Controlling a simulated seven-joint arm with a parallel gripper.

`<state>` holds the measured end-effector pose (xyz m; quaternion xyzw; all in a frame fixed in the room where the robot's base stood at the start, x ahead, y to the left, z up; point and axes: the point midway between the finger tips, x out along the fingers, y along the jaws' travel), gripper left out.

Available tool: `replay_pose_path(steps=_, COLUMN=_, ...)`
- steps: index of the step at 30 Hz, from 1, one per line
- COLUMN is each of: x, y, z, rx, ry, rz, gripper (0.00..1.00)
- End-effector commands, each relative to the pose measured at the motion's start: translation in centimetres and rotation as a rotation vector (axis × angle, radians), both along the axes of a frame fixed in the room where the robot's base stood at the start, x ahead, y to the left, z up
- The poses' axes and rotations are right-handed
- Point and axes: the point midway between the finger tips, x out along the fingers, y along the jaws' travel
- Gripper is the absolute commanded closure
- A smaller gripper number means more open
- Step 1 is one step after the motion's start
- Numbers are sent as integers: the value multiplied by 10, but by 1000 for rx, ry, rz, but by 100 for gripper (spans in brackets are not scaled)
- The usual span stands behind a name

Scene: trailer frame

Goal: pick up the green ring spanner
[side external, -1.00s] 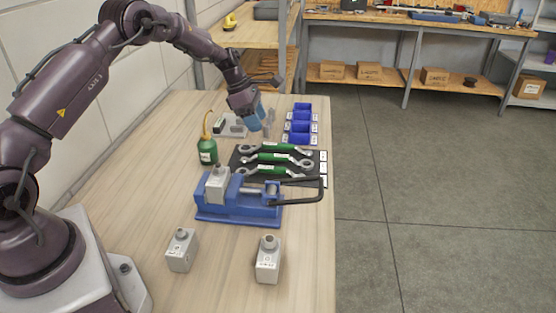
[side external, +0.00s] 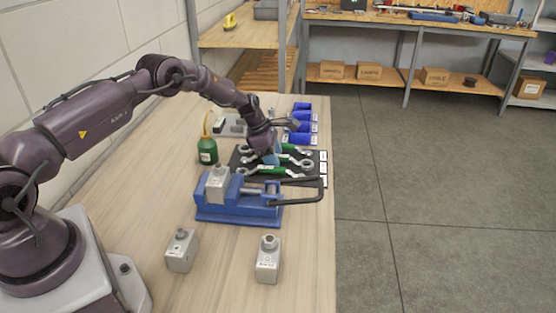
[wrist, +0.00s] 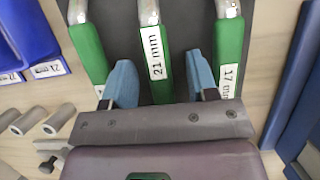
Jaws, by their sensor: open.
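Three green-handled spanners lie side by side on a dark mat (wrist: 118,22). In the wrist view, the middle spanner (wrist: 160,88) has a "21 mm" label, the right one (wrist: 229,48) reads "17 mm", and the left one (wrist: 86,45) has a mostly hidden label. Metal ring ends show in the side view, where the front spanner (side external: 268,170) is clearest. My gripper (wrist: 158,78) is open, its blue fingers on either side of the middle spanner's handle. It also shows low over the mat in the side view (side external: 271,158). Contact with the handle cannot be told.
A blue vise (side external: 235,212) with a black bar stands just in front of the mat. A green oil bottle (side external: 207,151) stands left of it. Blue bins (side external: 302,127) are behind. Grey blocks (side external: 268,262) stand on the bench's front part.

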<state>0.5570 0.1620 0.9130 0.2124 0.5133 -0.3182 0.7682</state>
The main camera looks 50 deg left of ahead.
Motion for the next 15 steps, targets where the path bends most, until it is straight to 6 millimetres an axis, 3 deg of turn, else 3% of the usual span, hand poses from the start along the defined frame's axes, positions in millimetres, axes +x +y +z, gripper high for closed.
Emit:
replay_pose_path(steps=14, x=0, y=0, z=-2, rx=0, ry=0, rz=0, gripper=47)
replay_pose_path(steps=15, x=0, y=0, z=-2, rx=0, ry=0, rz=0, gripper=51)
